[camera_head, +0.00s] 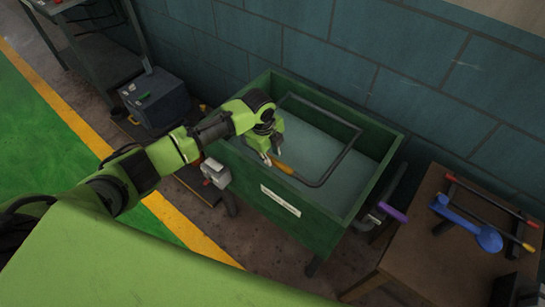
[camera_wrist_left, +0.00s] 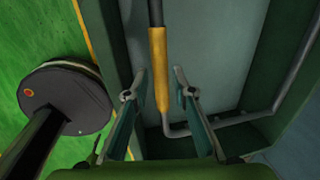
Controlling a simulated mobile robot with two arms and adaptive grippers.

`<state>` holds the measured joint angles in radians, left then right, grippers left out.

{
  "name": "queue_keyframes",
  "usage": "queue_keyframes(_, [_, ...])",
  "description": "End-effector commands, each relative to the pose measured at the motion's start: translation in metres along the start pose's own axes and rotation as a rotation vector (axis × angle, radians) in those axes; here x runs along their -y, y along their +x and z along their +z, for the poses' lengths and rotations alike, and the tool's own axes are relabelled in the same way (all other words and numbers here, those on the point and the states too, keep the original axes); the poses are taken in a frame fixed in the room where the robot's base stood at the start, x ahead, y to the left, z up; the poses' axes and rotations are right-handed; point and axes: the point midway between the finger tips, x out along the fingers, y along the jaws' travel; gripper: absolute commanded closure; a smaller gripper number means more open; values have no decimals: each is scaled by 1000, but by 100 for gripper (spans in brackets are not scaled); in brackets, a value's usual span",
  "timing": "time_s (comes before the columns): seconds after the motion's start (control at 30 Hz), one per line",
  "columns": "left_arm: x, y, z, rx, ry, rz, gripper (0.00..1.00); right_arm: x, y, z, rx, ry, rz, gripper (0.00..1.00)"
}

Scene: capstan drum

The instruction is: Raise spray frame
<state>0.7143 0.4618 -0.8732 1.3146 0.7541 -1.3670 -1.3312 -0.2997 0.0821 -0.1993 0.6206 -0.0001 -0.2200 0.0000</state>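The spray frame (camera_head: 343,160) is a dark bent tube lying across the inside of a green tank (camera_head: 258,192). Its near side carries a yellow-orange grip (camera_head: 284,167). My left gripper (camera_head: 273,157) is over the tank at the left end of this grip. In the left wrist view, the gripper (camera_wrist_left: 160,82) is open, with one finger on each side of the yellow grip (camera_wrist_left: 158,60). I see gaps between fingers and grip, and cannot tell how deep the grip lies between them. My right gripper is not in view.
A purple handle (camera_head: 392,212) sticks out at the tank's right side. A brown table (camera_head: 440,250) with a blue tool (camera_head: 487,238) and red- and yellow-tipped rods stands at right. A grey box (camera_head: 157,99) stands at left. A block wall runs behind the tank.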

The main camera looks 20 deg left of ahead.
Motion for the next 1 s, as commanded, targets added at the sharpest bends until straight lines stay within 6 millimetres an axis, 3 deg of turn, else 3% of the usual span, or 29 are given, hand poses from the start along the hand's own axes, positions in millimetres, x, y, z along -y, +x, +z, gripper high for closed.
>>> queue_keyframes(0.2, [0,21,-1,-2,-1,0,76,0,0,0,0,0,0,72])
queue_keyframes(0.57, [0,25,0,-1,0,-1,76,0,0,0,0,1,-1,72])
queue_keyframes(0.67, [0,25,0,-1,0,-1,100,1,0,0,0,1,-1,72])
queue_keyframes(1.0, [3,16,0,-1,-1,-2,100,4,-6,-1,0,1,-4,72])
